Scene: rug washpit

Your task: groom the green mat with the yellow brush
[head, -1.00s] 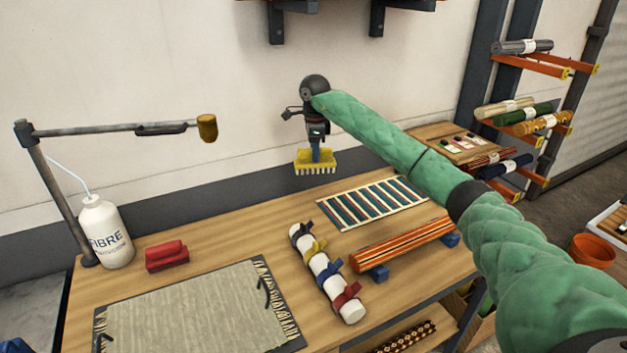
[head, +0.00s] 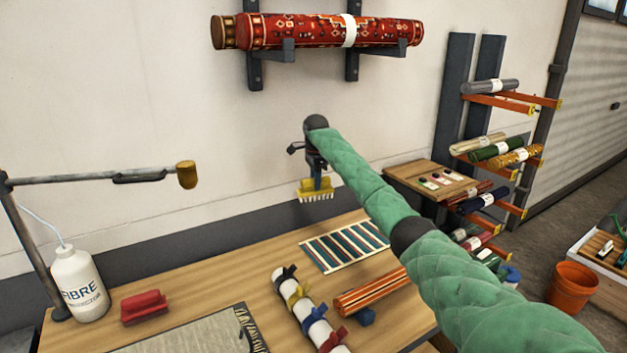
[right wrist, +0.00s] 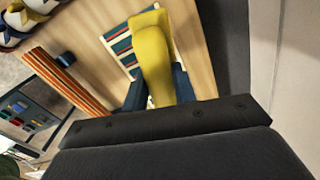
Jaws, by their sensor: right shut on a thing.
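The yellow brush (head: 315,193) is in my right gripper (head: 317,178), bristles down, in the air behind the striped mat and near the wall. In the right wrist view its yellow handle (right wrist: 153,55) stands between the blue fingers of my right gripper (right wrist: 158,92). A grey-green fringed mat (head: 190,335) lies flat at the table's front left, partly cut off by the picture's lower edge. A teal, red and cream striped mat (head: 343,242) lies flat farther back. I cannot tell for sure which one is the green mat. My left gripper is out of view.
A white roll with coloured ties (head: 307,313) and an orange striped roll (head: 372,291) lie on the table (head: 240,262). A red block-like tool (head: 144,306), a white bottle (head: 79,285) and a lamp-like arm (head: 95,179) stand left. A rack of rolls (head: 510,100) is at right.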

